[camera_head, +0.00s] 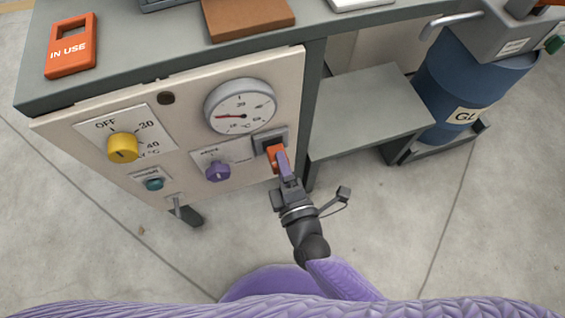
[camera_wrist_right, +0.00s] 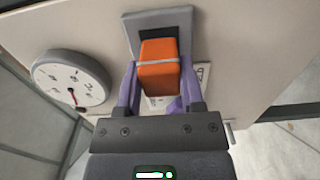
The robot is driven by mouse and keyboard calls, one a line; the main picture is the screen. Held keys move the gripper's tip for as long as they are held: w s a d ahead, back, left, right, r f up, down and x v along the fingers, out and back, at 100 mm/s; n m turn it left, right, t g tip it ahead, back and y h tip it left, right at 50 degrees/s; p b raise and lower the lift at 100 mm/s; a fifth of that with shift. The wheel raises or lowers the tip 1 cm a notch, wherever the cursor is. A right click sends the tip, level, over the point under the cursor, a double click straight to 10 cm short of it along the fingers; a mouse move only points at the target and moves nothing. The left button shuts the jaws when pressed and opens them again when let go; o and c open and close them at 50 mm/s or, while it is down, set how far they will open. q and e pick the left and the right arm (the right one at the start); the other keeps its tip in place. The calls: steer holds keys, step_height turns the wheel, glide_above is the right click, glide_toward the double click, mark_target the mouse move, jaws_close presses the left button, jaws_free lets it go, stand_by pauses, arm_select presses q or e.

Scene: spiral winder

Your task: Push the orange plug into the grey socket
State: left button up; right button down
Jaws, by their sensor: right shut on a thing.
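The orange plug (camera_head: 273,155) is at the grey socket (camera_head: 268,136) on the right edge of the control panel. My right gripper (camera_head: 286,166) is shut on the plug, with its purple fingers on either side. In the right wrist view the plug (camera_wrist_right: 159,65) sits between the fingers of my right gripper (camera_wrist_right: 160,92), in front of the grey socket frame (camera_wrist_right: 143,20). The plug's far end is against or within the dark opening; how deep it sits cannot be told. My left gripper is not in view.
The panel (camera_head: 75,150) carries a yellow knob (camera_head: 123,148), a purple knob (camera_head: 217,171) and a round gauge (camera_head: 240,106). An orange "IN USE" tag (camera_head: 73,62) lies on the bench top. A grey shelf (camera_head: 370,108) and a blue drum (camera_head: 455,90) stand to the right.

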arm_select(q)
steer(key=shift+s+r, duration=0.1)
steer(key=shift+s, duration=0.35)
arm_select(e)
steer(key=shift+w+a, duration=0.1)
steer(key=shift+w, duration=0.15)
steer(key=shift+w+a, duration=0.1)
steer(key=shift+w, duration=0.15)
